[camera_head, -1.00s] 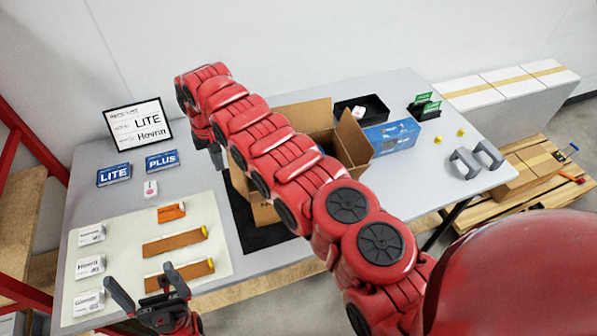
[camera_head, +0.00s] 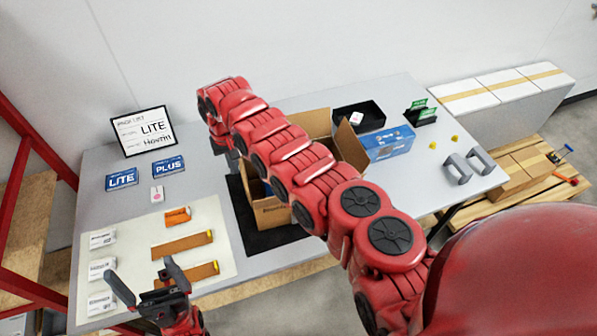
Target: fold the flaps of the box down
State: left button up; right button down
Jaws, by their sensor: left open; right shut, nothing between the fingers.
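The open cardboard box (camera_head: 270,213) stands on a black mat (camera_head: 236,205) in the middle of the table. Its back flap (camera_head: 312,122) and right flap (camera_head: 351,145) stand up. My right arm crosses over the box and hides much of its opening and its other flaps. My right gripper (camera_head: 233,160) is shut and empty, pointing down at the box's back left side; I cannot tell whether it touches the box. My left gripper (camera_head: 148,288) is open and empty at the table's front left, near the pale sheet, away from the box.
A blue box (camera_head: 390,143) and a black tray (camera_head: 372,107) stand right of the cardboard box. Two grey clamp-like parts (camera_head: 468,166) lie further right. Blue LITE (camera_head: 122,179) and PLUS (camera_head: 169,167) boxes and a framed sign (camera_head: 143,131) stand left. Brown strips (camera_head: 183,247) lie on the pale sheet.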

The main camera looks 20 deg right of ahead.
jog(key=d+f+p, duration=0.1)
jog(key=d+f, duration=0.3)
jog(key=d, duration=0.6)
jog(key=shift+s+f+p, duration=0.25)
jog(key=shift+p, duration=0.15)
dwell(0.4)
jog(key=shift+f, duration=0.2)
dwell(0.6)
jog(key=shift+r, duration=0.1)
dwell(0.3)
notch_tip(320, 180, up, 7)
jog(key=p, duration=0.2)
jog(key=shift+r, duration=0.15)
